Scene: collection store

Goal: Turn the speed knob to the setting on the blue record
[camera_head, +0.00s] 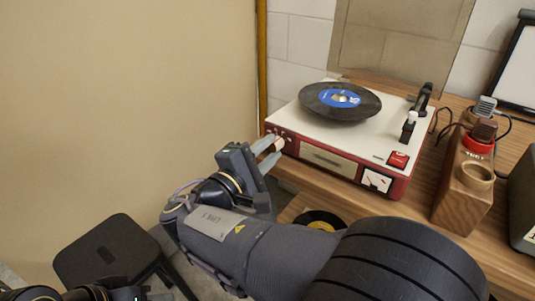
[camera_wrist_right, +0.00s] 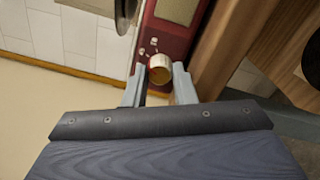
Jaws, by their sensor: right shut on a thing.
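The record player (camera_head: 330,160) is red with a cream top and stands on a wooden surface. A black record with a blue label (camera_head: 342,98) lies on its platter; the white print on the label is too small to read. The speed knob (camera_head: 279,144) is a pale round knob at the left end of the red front, and it also shows in the right wrist view (camera_wrist_right: 160,69). My right gripper (camera_head: 271,151) is shut on the knob, one finger on each side (camera_wrist_right: 160,84). Parts of my left arm show at the bottom left edge, where its gripper state is unclear.
A wooden block (camera_head: 463,185) with a red ring and a round cup stands right of the player. A black record with a yellow label (camera_head: 318,222) lies lower down, partly hidden by my right arm. A dark stool (camera_head: 108,255) stands at the lower left.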

